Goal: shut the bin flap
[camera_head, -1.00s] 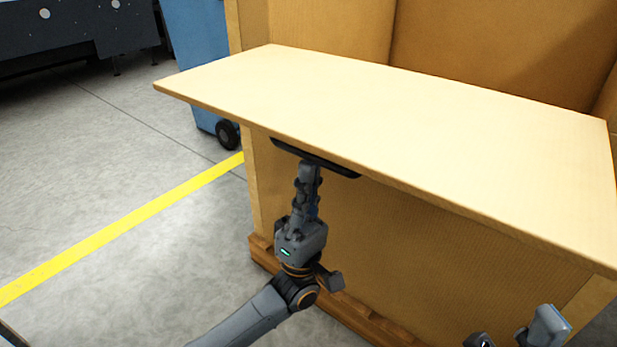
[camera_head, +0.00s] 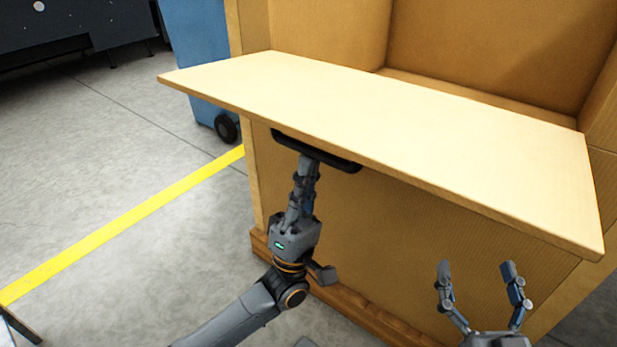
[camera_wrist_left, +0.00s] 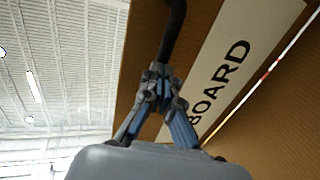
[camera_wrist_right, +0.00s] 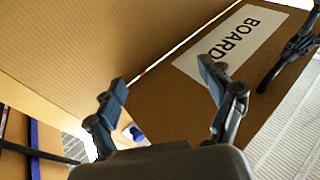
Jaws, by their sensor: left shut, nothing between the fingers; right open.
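The bin flap (camera_head: 400,130) is a pale wooden panel jutting out from the front of the large brown bin (camera_head: 400,240), tilted down toward its near edge. A black bar handle (camera_head: 340,163) sits under its near edge, toward the left. My left gripper (camera_head: 308,160) is shut and empty, with its fingertips up at the handle; whether they touch is unclear. The left wrist view shows the handle (camera_wrist_left: 174,30) just beyond the closed fingers (camera_wrist_left: 160,85). My right gripper (camera_head: 476,268) is open and empty, below the flap's right part, in front of the bin.
A white "BOARD" label (camera_wrist_right: 228,45) is on a brown face in the right wrist view. The bin has a wooden base strip (camera_head: 345,305). A blue wheeled container (camera_head: 195,60) stands behind left. A yellow line (camera_head: 120,225) crosses the clear grey floor at left.

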